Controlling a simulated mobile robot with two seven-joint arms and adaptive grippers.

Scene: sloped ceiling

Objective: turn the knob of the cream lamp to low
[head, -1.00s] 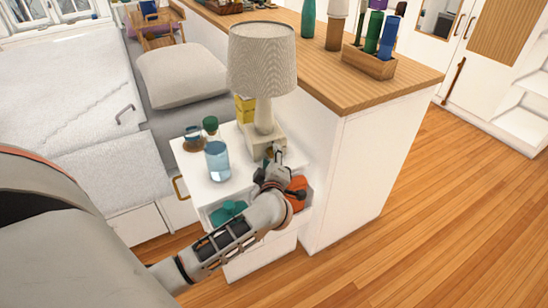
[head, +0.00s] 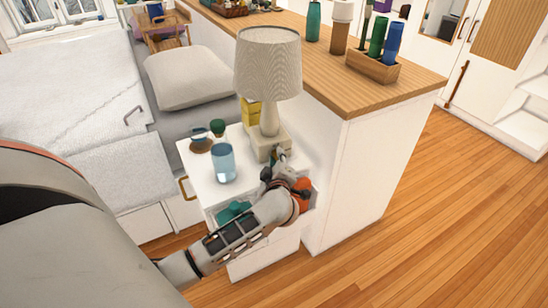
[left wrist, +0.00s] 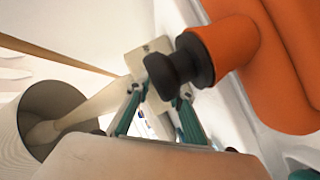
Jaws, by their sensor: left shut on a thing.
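The cream lamp (head: 267,65) stands upright on the white nightstand, with a ribbed shade and a blocky base (head: 262,146). My left gripper (head: 278,159) is at the front of that base, shut on the knob. The fingers hide the knob, so its setting cannot be read. In the left wrist view the lamp's shade (left wrist: 45,110) is at the left and its base (left wrist: 148,58) at the top middle, between and beyond the teal-sided fingers of my left gripper (left wrist: 160,90). My right gripper is not in view.
A blue glass vessel (head: 223,163) and a green-topped item (head: 217,128) stand left of the lamp, with a yellow box (head: 250,111) behind. A wood-topped counter (head: 350,95) bounds the right.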

